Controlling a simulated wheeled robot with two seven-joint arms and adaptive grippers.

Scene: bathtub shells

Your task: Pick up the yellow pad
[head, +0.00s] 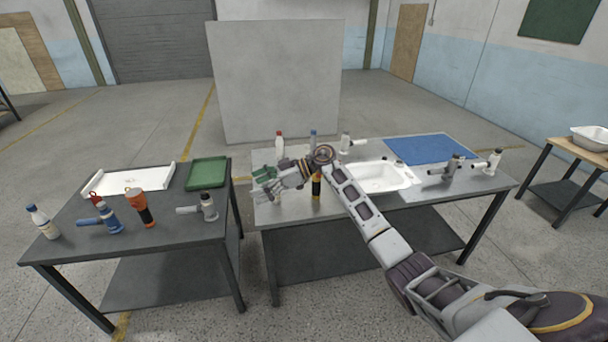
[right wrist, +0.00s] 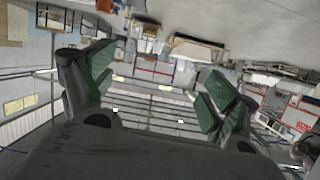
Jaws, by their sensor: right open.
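I cannot make out a yellow pad in either view. My right gripper (head: 265,182) reaches from the right over the left end of the grey middle table (head: 430,195). Its fingers point left, toward the gap between the two tables. In the right wrist view the two green-lined fingers of this gripper (right wrist: 160,88) stand wide apart with nothing between them. Behind them that view shows only the distant room, tilted. The gripper and arm hide part of the table's left end. My left gripper is not in view.
A white basin (head: 400,182) and blue mat (head: 432,149) are on the middle table. Bottles, including a red-capped one (head: 279,145), stand near its left end. The left table holds a green tray (head: 207,172), white tray (head: 128,180) and orange flashlight (head: 139,207).

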